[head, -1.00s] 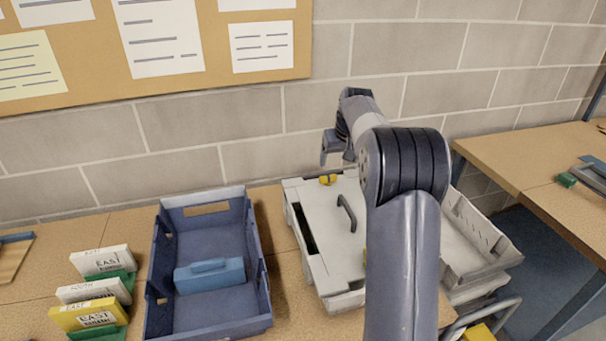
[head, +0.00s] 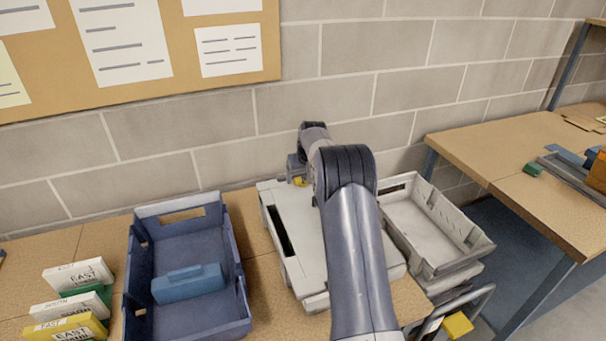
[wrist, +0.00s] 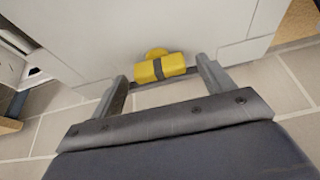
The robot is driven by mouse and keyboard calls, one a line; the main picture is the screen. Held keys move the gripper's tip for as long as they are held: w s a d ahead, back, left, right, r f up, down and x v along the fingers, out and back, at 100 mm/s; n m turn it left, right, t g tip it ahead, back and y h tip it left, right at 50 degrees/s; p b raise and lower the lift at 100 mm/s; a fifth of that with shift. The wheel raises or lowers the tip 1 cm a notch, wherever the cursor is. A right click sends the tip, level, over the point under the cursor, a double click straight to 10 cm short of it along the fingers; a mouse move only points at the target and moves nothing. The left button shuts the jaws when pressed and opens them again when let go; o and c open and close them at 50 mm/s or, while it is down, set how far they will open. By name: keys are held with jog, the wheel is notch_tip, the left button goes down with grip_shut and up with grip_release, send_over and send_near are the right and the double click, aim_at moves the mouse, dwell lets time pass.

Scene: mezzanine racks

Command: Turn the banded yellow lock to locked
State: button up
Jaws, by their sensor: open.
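The banded yellow lock (wrist: 172,66) is a small yellow knob with one dark band, on the pale grey lid of a case. In the wrist view it lies between and just beyond the fingertips of my gripper (wrist: 165,77), which is open around empty space near it. In the head view a bit of the yellow lock (head: 299,182) shows at the far left corner of the grey case (head: 292,219). My gripper (head: 294,172) is right at it, partly hidden by my arm. My arm also covers much of the lid.
A blue bin (head: 142,262) holding a blue block (head: 187,284) stands left of the case. An empty grey tray (head: 484,249) is on the right. Small labelled boxes (head: 77,275) sit at the lower left. The block wall (head: 225,120) rises close behind the case.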

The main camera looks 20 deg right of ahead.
jog(key=shift+w+f, duration=0.1)
jog(key=shift+f, duration=0.05)
jog(key=c, duration=1.4)
